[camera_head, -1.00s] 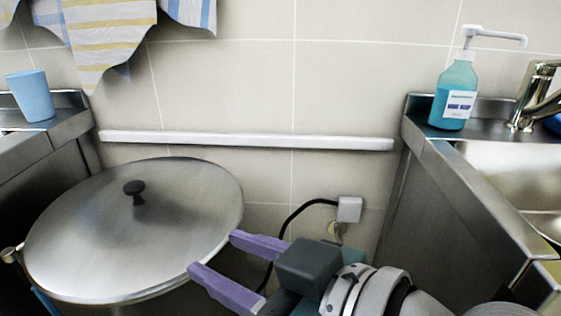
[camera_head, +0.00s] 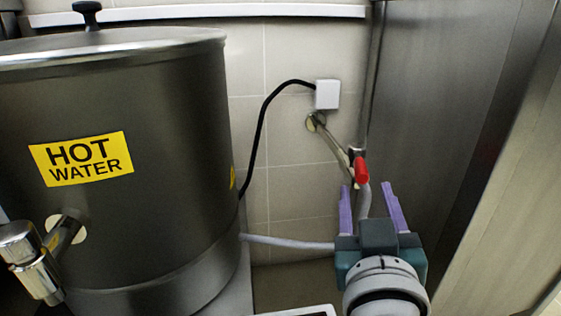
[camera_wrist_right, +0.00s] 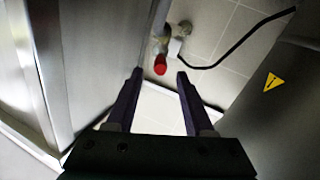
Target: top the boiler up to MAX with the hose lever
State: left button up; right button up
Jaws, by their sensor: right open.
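The boiler (camera_head: 150,215) is a large steel pot with a yellow HOT WATER label, at the left of the head view. Its side also shows at the right of the right wrist view (camera_wrist_right: 290,110). The hose lever (camera_head: 361,171) has a red end and sits on a pipe at the wall; in the wrist view the red lever (camera_wrist_right: 160,65) lies just beyond and between the fingertips. My right gripper (camera_head: 367,187) is open and empty, its purple fingers pointing toward the lever. A pale hose (camera_head: 290,243) runs to the boiler's lower side. No MAX mark or water level shows.
A steel cabinet side (camera_head: 440,110) stands close on the right of the lever. A white wall socket (camera_head: 327,94) with a black cable (camera_head: 260,130) is on the tiled wall. A tap (camera_head: 35,262) sticks out of the boiler's front. The gap between boiler and cabinet is narrow.

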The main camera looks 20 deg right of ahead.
aim_at(361, 169)
jog(key=b+x, duration=0.2)
jog(key=x, duration=0.4)
jog(key=shift+w+f+b, duration=0.1)
jog(key=shift+w+b, duration=0.1)
jog(key=shift+b, duration=0.1)
jog(key=shift+x, duration=0.75)
grip_shut()
dwell(0.4)
